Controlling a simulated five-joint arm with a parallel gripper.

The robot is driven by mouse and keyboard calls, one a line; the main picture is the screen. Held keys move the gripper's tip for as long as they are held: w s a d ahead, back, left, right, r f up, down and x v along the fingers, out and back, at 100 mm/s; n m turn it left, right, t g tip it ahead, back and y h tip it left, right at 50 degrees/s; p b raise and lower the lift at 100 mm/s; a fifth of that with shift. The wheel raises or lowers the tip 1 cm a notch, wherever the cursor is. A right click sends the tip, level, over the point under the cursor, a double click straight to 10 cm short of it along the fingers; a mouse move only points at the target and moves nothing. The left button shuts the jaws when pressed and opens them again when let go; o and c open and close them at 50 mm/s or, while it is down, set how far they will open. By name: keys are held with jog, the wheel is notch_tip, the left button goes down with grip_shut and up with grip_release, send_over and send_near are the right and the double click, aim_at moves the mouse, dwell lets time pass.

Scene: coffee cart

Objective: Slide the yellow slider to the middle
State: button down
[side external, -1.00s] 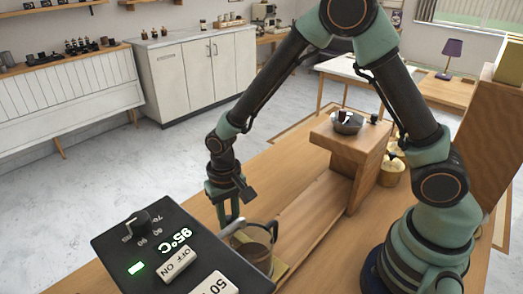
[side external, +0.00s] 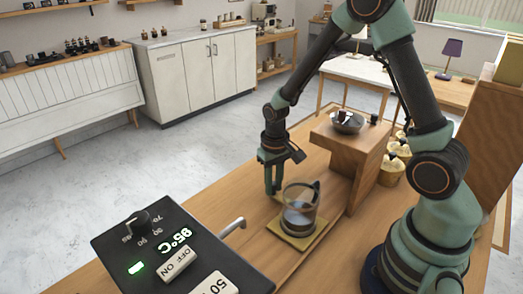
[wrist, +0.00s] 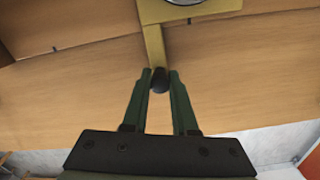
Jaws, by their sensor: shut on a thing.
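The yellow slider (side external: 309,242) is a flat square plate on the wooden counter, bearing a glass pitcher (side external: 300,208) with dark contents at its bottom. In the wrist view, the slider's narrow yellow arm (wrist: 153,48) reaches toward my gripper (wrist: 160,76) and ends at a dark knob (wrist: 159,84). My gripper is shut on this knob, with a finger on each side. In the side external view, my gripper (side external: 272,190) points down at the far left side of the pitcher. The slider now sits in front of the wooden stand.
The wooden stand (side external: 340,138) with a dark dripper on top (side external: 347,122) rises beyond the slider.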

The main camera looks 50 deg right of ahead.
dwell(0.3)
jog(key=c, duration=0.7)
grip_release()
notch_tip(320, 180, up, 12)
jog(key=shift+r, duration=0.15)
jog(key=s+a+r+n+t, duration=0.3)
jog(key=s+r+t, duration=0.2)
jog(key=s+r, duration=0.4)
jog(key=shift+a+r+t, duration=0.2)
jog(key=shift+r+t, duration=0.1)
jog(key=shift+r, duration=0.5)
